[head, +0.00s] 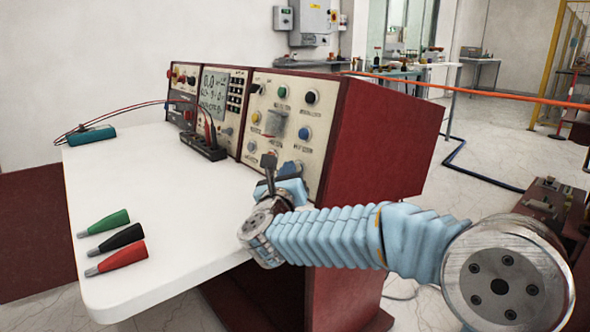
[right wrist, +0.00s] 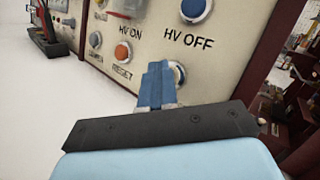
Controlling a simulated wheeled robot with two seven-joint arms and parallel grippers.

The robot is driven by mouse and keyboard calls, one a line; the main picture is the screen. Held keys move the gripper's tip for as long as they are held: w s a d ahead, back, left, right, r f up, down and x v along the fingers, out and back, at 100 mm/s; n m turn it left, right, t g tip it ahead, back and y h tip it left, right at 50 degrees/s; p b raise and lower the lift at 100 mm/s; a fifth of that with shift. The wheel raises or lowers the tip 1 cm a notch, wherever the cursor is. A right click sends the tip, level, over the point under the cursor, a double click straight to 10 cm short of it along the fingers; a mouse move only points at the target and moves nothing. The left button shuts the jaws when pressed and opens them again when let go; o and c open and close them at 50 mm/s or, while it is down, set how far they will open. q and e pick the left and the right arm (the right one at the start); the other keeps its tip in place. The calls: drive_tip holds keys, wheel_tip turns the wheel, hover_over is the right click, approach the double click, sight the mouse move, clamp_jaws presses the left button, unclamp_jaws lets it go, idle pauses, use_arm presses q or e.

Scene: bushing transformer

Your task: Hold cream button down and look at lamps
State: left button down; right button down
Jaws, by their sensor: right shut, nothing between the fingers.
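My right gripper (head: 291,168) is shut and empty, in front of the lower part of the cream control panel (head: 267,102). In the right wrist view its blue fingers (right wrist: 158,80) point at the panel's lower right, below the HV OFF label; whether they touch it I cannot tell. A pale, cream-looking button (right wrist: 95,40) is left of the fingers and apart from them; it also shows in the head view (head: 252,147). Round caps that may be lamps or buttons show green (head: 282,92), yellow (head: 256,117) and blue (head: 305,133). My left gripper is out of view.
An orange button (right wrist: 123,50) is above RESET. A partly hidden round button (right wrist: 178,72) is behind my fingertips. Green (head: 109,222), black (head: 116,238) and red (head: 117,258) probes lie on the white tabletop (head: 178,195). Red and black leads curve over the far left.

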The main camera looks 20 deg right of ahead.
drive_tip(key=shift+s+a+r+b, duration=0.1)
drive_tip(key=shift+s+a+b, duration=0.2)
drive_tip(key=shift+a, duration=0.35)
drive_tip(key=shift+a+r, duration=0.1)
drive_tip(key=shift+a, duration=0.1)
drive_tip(key=shift+s+a+r+b, duration=0.15)
drive_tip(key=shift+s+a, duration=0.05)
drive_tip(key=shift+a, duration=0.35)
drive_tip(key=shift+s+a+r+b, duration=0.1)
drive_tip(key=shift+s+a+b, duration=0.1)
drive_tip(key=shift+a, duration=0.4)
drive_tip(key=shift+s+a+r+b, duration=0.15)
drive_tip(key=shift+s+a, duration=0.05)
drive_tip(key=shift+a, duration=0.35)
drive_tip(key=shift+s+a+r, duration=0.15)
drive_tip(key=shift+s+a, duration=0.05)
drive_tip(key=shift+a, duration=0.3)
